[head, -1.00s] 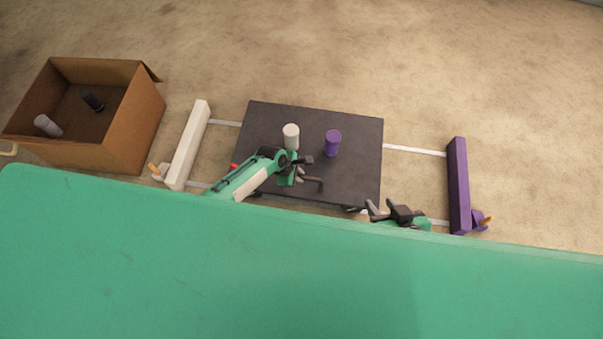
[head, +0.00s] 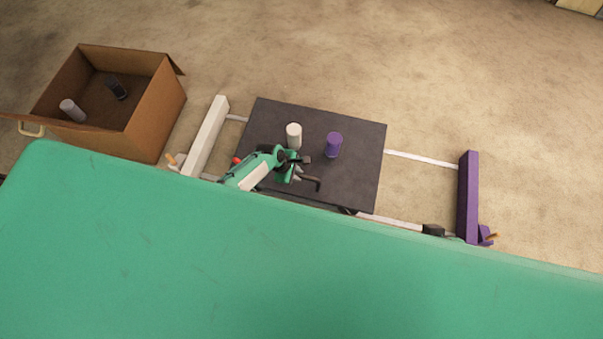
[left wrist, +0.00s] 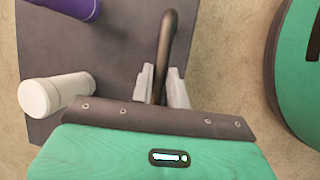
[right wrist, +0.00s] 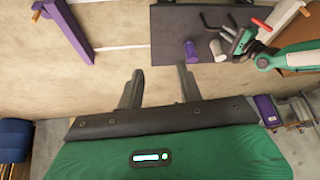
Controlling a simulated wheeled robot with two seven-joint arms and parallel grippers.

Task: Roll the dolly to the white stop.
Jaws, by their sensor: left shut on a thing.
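The dolly (head: 350,185) is a dark flat platform on two pale rails, with a white cylinder (head: 294,136) and a purple cylinder (head: 333,145) upright on it. The white stop (head: 207,135) is a pale bar across the rails to the left, with a small gap to the dolly. My left gripper (head: 300,177) is shut on the dolly's dark bent handle (head: 315,183); the handle also shows between its fingers in the left wrist view (left wrist: 168,40). My right gripper (right wrist: 158,85) is open and empty; in the head view it is mostly hidden.
A purple stop (head: 468,195) crosses the rails at the right, with a wider gap to the dolly. My green body hides the near floor.

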